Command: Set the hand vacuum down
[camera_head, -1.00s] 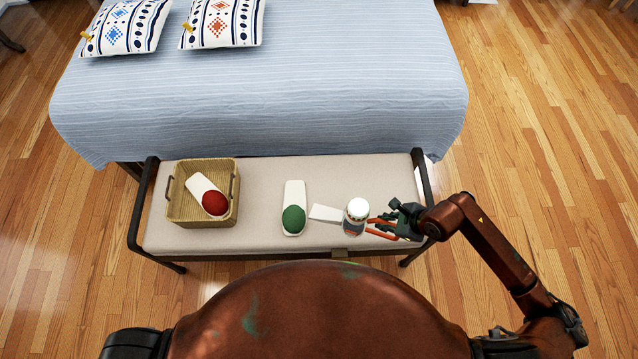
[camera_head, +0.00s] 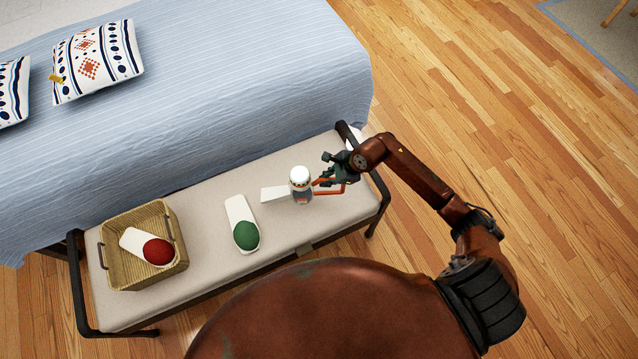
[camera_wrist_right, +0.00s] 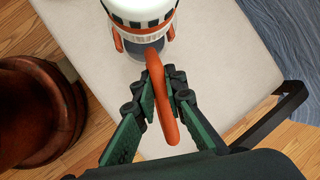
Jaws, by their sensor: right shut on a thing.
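The hand vacuum (camera_head: 301,185) has a white top, a grey body, a flat white nozzle pointing left and an orange handle. It is over the right part of the cream bench seat (camera_head: 205,225); I cannot tell whether its underside touches the seat. My right gripper (camera_head: 324,183) comes from the right and is shut on the orange handle. In the right wrist view the fingers (camera_wrist_right: 162,103) close on both sides of the handle, and the vacuum's white, checked end (camera_wrist_right: 140,15) shows at the top. My left gripper is not in view.
A white item with a green rounded end (camera_head: 245,235) lies left of the vacuum. A wicker basket (camera_head: 112,270) at the bench's left holds a similar red-ended item (camera_head: 158,251). Dark rails (camera_head: 365,165) edge the bench ends. The bed (camera_head: 200,95) stands behind.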

